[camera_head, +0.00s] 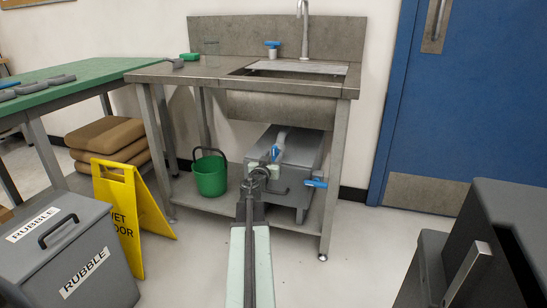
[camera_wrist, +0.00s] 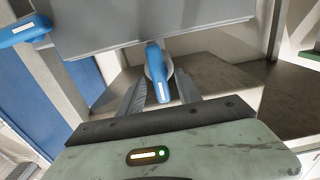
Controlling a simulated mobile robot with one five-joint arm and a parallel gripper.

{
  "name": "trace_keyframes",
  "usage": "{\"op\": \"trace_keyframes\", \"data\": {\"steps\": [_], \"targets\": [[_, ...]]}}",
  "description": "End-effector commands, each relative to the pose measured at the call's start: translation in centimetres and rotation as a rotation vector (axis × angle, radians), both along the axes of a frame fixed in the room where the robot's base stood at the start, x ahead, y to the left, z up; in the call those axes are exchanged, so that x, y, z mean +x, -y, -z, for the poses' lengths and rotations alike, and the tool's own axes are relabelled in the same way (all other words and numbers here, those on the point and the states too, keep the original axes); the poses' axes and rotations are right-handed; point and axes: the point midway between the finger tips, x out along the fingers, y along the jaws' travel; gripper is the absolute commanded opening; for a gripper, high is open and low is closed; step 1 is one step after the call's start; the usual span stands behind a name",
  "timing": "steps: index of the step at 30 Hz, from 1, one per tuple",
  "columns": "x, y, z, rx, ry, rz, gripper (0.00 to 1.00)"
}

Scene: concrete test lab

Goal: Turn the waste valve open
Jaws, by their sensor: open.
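Two blue valve handles with white labels show at the grey tank (camera_head: 290,145) under the sink; I cannot read the labels or tell which one is the waste valve. One blue handle (camera_head: 275,153) is at the tank's front, and it also shows in the wrist view (camera_wrist: 154,60). The other blue handle (camera_head: 315,183) sticks out at the tank's lower right; in the wrist view it is at upper left (camera_wrist: 25,30). My gripper (camera_head: 258,176) is open at the tank's front. In the wrist view its fingers (camera_wrist: 160,88) are on both sides of the first handle; contact is unclear.
The sink bench (camera_head: 160,72) and its legs frame the space around my arm. A green bucket (camera_head: 209,174) stands on the lower shelf at left. A yellow wet-floor sign (camera_head: 125,205) and a rubble bin (camera_head: 75,255) stand left. A dark grey cabinet (camera_head: 495,245) is at right.

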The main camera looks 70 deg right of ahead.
Motion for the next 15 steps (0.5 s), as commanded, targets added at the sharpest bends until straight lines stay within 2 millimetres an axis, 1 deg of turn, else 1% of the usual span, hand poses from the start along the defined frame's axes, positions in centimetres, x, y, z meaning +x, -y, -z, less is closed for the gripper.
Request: {"op": "trace_keyframes", "data": {"steps": [5,10,12,15], "targets": [[-0.2,-2.6,0.0,0.000,0.000,-0.001,0.41],[-0.5,-6.1,0.0,0.000,0.000,-0.001,0.41],[-0.5,-7.1,0.0,0.000,0.000,0.000,0.41],[-0.4,-7.6,0.0,0.000,0.000,0.000,0.41]]}}
